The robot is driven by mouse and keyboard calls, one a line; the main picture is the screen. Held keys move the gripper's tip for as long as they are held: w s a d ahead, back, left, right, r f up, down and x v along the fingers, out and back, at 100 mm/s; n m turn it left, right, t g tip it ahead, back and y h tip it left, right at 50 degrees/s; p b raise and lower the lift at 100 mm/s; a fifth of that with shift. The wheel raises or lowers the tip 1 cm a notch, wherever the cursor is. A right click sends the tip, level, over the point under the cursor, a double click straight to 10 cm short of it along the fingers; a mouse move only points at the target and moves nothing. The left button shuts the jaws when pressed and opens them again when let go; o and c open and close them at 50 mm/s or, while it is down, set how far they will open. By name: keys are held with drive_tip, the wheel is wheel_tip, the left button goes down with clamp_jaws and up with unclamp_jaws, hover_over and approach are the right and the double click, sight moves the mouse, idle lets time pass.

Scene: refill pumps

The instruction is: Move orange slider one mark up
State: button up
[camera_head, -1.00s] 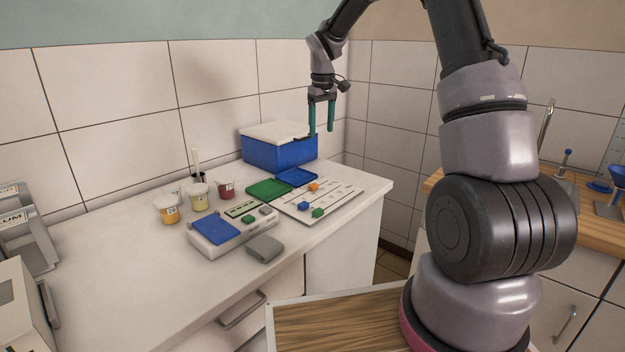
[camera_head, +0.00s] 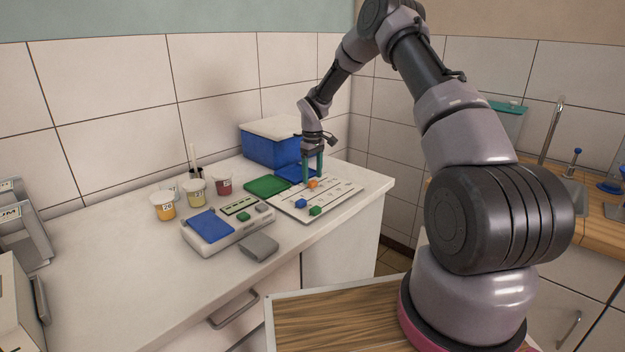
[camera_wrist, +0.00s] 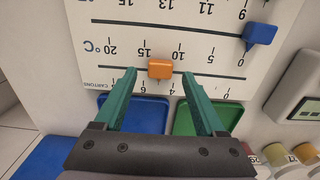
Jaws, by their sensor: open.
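The orange slider (camera_head: 313,184) sits on its track on the white slider board (camera_head: 340,197), toward the board's back. In the wrist view the orange slider (camera_wrist: 160,68) shows on the line by the "CARTONS" label, below the °C numbers 15 and 10. My gripper (camera_head: 313,178) is open and points down over the board's back edge. In the wrist view my gripper (camera_wrist: 159,75) has one teal fingertip on each side of the orange slider, with a gap on both sides. I cannot tell the exact fingertip height above the board.
The blue slider (camera_head: 300,203) and green slider (camera_head: 315,211) sit on other tracks. A green tray (camera_head: 267,186) and blue tray (camera_head: 289,174) lie beside the board. A blue box (camera_head: 268,149) stands behind. A scale (camera_head: 213,226) and several cups are left.

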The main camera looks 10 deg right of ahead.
drive_tip(key=shift+f, duration=1.05)
clamp_jaws()
idle(0.7)
